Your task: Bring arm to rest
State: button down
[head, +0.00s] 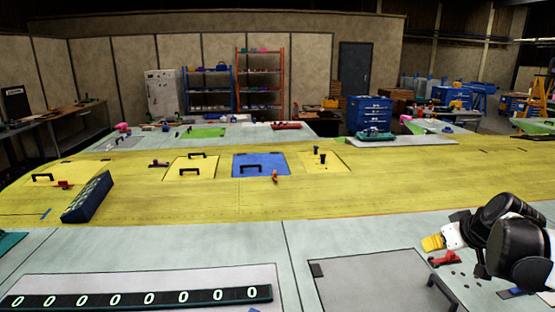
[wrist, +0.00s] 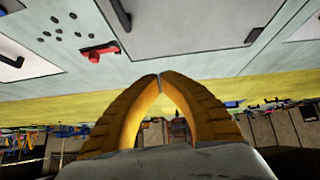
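My gripper (head: 433,243) shows at the right of the head view, with my black and white arm behind it. Its yellow-orange fingers point left, above the grey front table. In the wrist view my gripper (wrist: 160,77) has its two fingertips together, with nothing between them. A gap shows only lower down between the curved fingers. The wrist view looks upside down.
A red clamp (head: 444,259) lies just below my gripper; it also shows in the wrist view (wrist: 98,53). A grey panel (head: 370,285) lies on the table. The yellow wing surface (head: 330,200) bears a blue panel (head: 260,159) and a dark block (head: 88,197).

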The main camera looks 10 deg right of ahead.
jog(key=s+a+f+g+b, duration=0.1)
jog(key=s+a+f+b, duration=0.2)
jog(key=a, duration=0.6)
jog(key=s+a+f+b, duration=0.2)
jog(key=s+a, duration=0.3)
jog(key=a, duration=0.4)
jog(key=s+a+f+b, duration=0.1)
jog(key=s+a+f, duration=0.1)
jog(key=s+a, duration=0.1)
jog(key=s+a+f+b, duration=0.1)
jog(key=s+a+f, duration=0.1)
jog(key=s+a, duration=0.1)
jog(key=s+a+f+b, duration=0.1)
jog(key=s+a+f, duration=0.1)
jog(key=s+f, duration=0.1)
jog(key=shift+s+a, duration=0.25)
jog(key=shift+a, duration=0.15)
